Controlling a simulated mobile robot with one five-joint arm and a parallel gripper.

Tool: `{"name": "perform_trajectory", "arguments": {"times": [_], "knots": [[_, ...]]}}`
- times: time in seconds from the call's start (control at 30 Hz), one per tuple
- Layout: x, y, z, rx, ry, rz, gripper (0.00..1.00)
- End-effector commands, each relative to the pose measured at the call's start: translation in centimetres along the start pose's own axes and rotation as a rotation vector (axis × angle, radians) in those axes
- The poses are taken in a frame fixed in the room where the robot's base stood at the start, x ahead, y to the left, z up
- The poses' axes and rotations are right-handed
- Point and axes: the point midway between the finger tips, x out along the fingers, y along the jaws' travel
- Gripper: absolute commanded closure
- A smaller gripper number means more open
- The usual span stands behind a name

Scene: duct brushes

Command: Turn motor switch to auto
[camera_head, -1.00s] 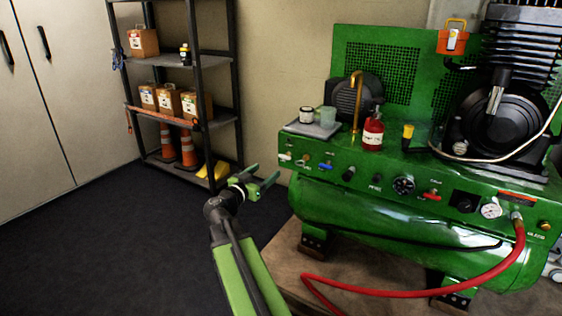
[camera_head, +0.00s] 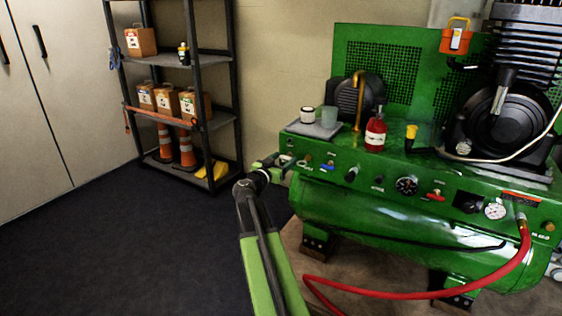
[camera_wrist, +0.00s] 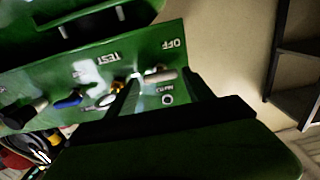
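The green compressor's control panel (camera_head: 400,190) has a row of switches and knobs along its front. In the wrist view the panel appears upside down. A pale lever switch (camera_wrist: 160,76) lies near the OFF label (camera_wrist: 174,43); a small blurred label by a round marking sits on its other side and may read AUTO. My gripper (camera_wrist: 162,80) is open, with one finger on each side of this lever; contact cannot be told. In the head view my gripper (camera_head: 274,166) is at the panel's left end and hides part of it.
Beside the switch are an orange-brown knob (camera_head: 307,158) and a blue lever (camera_head: 327,168). A grey tray (camera_head: 315,130) with a jar and cup, and a red bottle (camera_head: 375,132), stand on top. A shelf rack (camera_head: 185,60) stands behind left; the dark floor between is clear.

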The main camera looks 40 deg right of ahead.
Motion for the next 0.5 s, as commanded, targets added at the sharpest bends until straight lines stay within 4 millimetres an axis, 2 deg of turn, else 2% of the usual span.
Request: {"name": "perform_trajectory", "arguments": {"times": [0.03, 0.37, 0.4, 0.5], "knots": [[0.0, 0.0, 0.0, 0.0, 0.0, 0.0, 0.47], [-0.1, 0.0, 0.0, 0.0, 0.0, 0.002, 0.91], [-1.1, -0.3, 0.0, 0.0, 0.0, -0.003, 0.91], [-0.3, -0.1, 0.0, -0.005, 0.0, 0.0, 0.92]]}}
